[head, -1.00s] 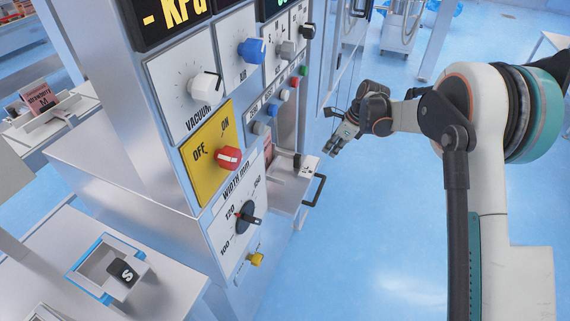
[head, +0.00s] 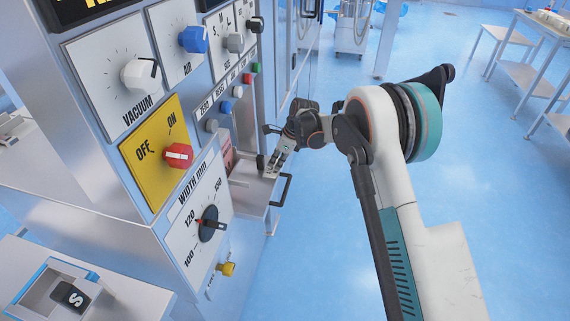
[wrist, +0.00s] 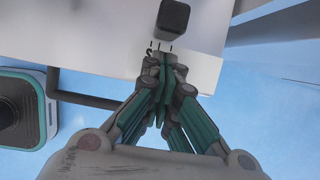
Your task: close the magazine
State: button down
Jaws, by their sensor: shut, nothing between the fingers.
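The magazine (head: 247,193) is a pale drawer-like tray sticking out of the machine's front, low on its right side, with a black bar handle (head: 286,189) on its outer end. In the wrist view its white top (wrist: 100,35) fills the upper left, with a dark upright block (wrist: 173,20) on it and the handle (wrist: 90,101) below. My gripper (head: 271,171) is over the magazine's outer end, close to the handle. In the wrist view my gripper's fingertips (wrist: 160,62) are together and empty, just short of the block. Whether they touch the magazine is unclear.
The machine panel (head: 150,90) with knobs and a red OFF/ON switch (head: 178,155) stands left of the magazine. A yellow knob (head: 227,268) sits below. A tray with a black S block (head: 72,296) is at lower left.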

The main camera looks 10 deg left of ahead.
jog(key=shift+w+a, duration=0.1)
jog(key=shift+a, duration=0.35)
jog(key=shift+a, duration=0.35)
send_near(243, 165)
jog(key=x, duration=0.5)
jog(key=shift+p, duration=0.4)
